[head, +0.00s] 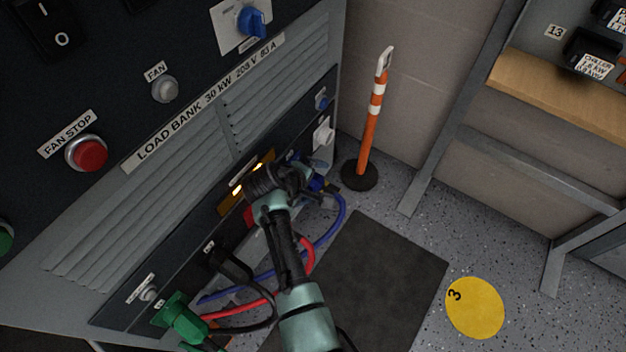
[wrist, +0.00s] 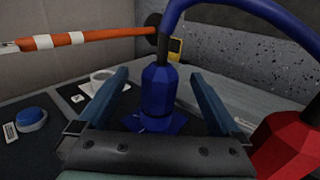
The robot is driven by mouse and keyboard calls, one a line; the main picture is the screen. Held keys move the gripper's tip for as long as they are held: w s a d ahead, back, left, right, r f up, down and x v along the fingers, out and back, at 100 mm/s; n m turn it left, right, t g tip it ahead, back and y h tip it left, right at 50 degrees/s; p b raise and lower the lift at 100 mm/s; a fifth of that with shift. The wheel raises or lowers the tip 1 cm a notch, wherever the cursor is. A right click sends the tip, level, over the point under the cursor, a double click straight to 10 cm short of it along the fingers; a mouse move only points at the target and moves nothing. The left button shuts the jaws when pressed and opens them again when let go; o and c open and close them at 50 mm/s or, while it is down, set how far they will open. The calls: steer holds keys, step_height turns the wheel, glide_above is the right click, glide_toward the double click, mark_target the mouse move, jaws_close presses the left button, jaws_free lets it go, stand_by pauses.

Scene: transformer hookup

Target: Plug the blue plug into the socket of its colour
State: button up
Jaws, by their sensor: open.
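The blue plug (wrist: 160,92) stands upright in the wrist view, with its lower end at a blue flanged socket (wrist: 180,124) on the dark panel. How deep it sits is hidden. My gripper (wrist: 160,78) is open, with one finger on each side of the plug and visible gaps between. In the head view my gripper (head: 292,178) is at the right part of the load bank's lower panel. It hides most of the socket there. The blue plug (head: 318,184) shows just right of it, with its blue cable (head: 340,215) hanging down.
A red plug (wrist: 285,150) stands close at right in the wrist view. A green plug (head: 180,318) and a black plug (head: 228,262) are further left on the panel. A white socket (head: 323,132) and an orange-striped post (head: 371,120) are beyond my gripper. The floor mat (head: 375,275) is clear.

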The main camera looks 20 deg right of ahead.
steer(key=shift+r, duration=0.1)
steer(key=p+v, duration=0.7)
steer(key=p, duration=0.1)
stand_by(0.8)
steer(key=p+v, duration=0.6)
steer(key=v, duration=0.7)
steer(key=shift+a, duration=0.1)
